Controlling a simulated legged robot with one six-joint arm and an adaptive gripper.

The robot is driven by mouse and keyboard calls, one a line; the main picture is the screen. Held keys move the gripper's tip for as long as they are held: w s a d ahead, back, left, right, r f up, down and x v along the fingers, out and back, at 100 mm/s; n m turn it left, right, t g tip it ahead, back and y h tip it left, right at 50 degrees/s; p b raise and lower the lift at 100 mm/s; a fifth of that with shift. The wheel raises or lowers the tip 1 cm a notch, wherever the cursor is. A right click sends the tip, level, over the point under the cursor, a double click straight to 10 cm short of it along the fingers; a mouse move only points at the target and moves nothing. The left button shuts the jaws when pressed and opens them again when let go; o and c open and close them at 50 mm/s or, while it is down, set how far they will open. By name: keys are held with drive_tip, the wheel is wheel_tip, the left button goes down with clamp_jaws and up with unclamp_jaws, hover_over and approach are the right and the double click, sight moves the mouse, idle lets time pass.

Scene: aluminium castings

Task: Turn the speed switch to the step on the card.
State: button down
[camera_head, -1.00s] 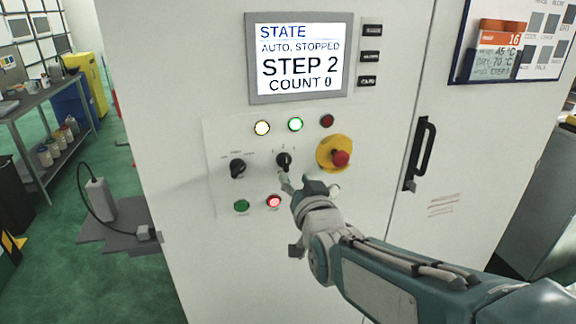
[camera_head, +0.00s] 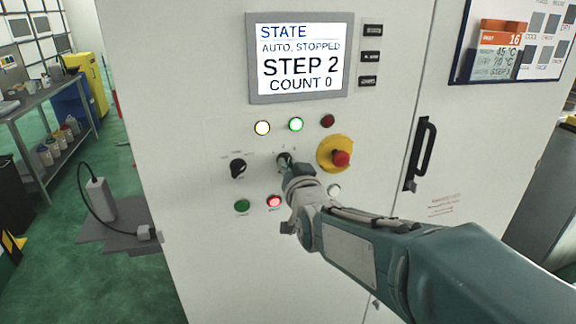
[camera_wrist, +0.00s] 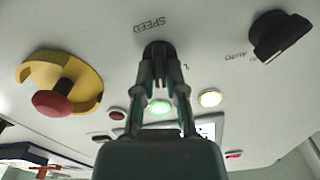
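The speed switch (camera_head: 284,160) is a small black knob on the cabinet panel, mostly hidden behind my gripper in the head view. In the wrist view the switch (camera_wrist: 157,48) sits at my fingertips, beside the printed word SPEED. My gripper (camera_wrist: 159,68) has a finger on either side of the knob with a gap between them; firm contact is not clear. In the head view my gripper (camera_head: 288,168) reaches the knob from below right. The orange-topped card (camera_head: 496,50) hangs at upper right; its STEP line is too small to read surely. The screen (camera_head: 299,62) reads STEP 2.
Another black rotary switch (camera_head: 238,169) is left of the speed switch. A red emergency button (camera_head: 341,158) on a yellow plate is close on the right. Lit lamps (camera_head: 295,125) are above; a green button (camera_head: 242,206) and a red lit one (camera_head: 274,201) are below.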

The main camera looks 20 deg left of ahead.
idle(0.3)
drive_tip(key=shift+d+m, duration=0.1)
drive_tip(key=shift+m, duration=2.9)
drive_tip(key=c, duration=0.7)
unclamp_jaws()
drive_tip(key=shift+w, duration=0.1)
drive_tip(key=v, duration=1.2)
drive_tip(key=shift+f, duration=0.15)
